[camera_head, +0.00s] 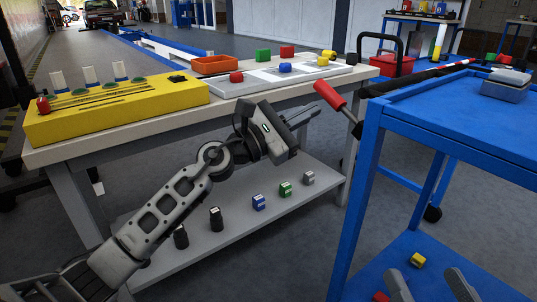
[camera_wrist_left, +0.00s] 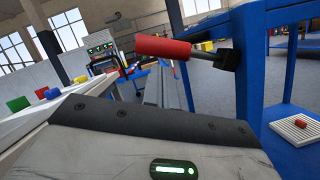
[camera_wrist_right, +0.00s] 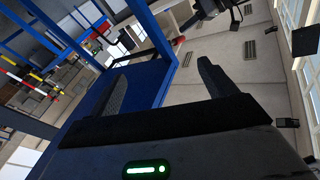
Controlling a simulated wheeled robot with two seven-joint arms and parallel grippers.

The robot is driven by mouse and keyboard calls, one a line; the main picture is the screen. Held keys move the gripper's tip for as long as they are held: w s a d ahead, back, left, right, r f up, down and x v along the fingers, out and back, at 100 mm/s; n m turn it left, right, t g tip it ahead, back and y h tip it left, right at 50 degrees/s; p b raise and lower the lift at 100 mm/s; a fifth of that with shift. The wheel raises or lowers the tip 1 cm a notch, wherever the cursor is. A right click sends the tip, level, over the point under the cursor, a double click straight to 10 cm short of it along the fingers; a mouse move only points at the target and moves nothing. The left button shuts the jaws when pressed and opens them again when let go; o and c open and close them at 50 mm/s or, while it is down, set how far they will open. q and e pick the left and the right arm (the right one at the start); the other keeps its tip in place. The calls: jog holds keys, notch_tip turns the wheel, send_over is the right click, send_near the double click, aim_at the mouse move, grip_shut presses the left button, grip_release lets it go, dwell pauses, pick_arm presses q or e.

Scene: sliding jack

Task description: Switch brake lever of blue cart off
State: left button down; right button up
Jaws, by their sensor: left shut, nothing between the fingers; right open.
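The blue cart (camera_head: 440,103) stands at the right in the head view. Its brake lever has a red handle (camera_head: 329,95) on a dark shaft, tilted up to the left from the cart's near left post. In the left wrist view the red handle (camera_wrist_left: 163,47) lies nearly level, with its dark mount on the blue post (camera_wrist_left: 253,60). My left gripper (camera_head: 303,113) is shut and empty, just left of and slightly below the red handle, apart from it. My right gripper (camera_head: 430,284) is open and empty, low in front of the cart; its fingers also show in the right wrist view (camera_wrist_right: 162,88).
A workbench (camera_head: 190,135) left of the cart carries a yellow box (camera_head: 115,107), an orange tray (camera_head: 214,65) and coloured blocks on a grey board. Its lower shelf (camera_head: 230,220) holds several small items. A grey box (camera_head: 506,87) sits on the cart's top. Floor shows between bench and cart.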

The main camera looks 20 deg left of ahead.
pick_arm(q)
jog(key=f+b+v, duration=0.1)
jog(key=b+v, duration=0.2)
jog(key=v, duration=0.9)
jog(key=shift+w+f, duration=0.25)
jog(key=shift+w, duration=0.15)
pick_arm(e)
notch_tip(320, 180, up, 7)
jog(key=n+t+y, duration=0.2)
jog(key=n+y, duration=0.3)
jog(key=n, duration=0.2)
jog(key=shift+s+t, duration=0.3)
jog(key=shift+s, duration=0.1)
jog(key=shift+f, duration=0.1)
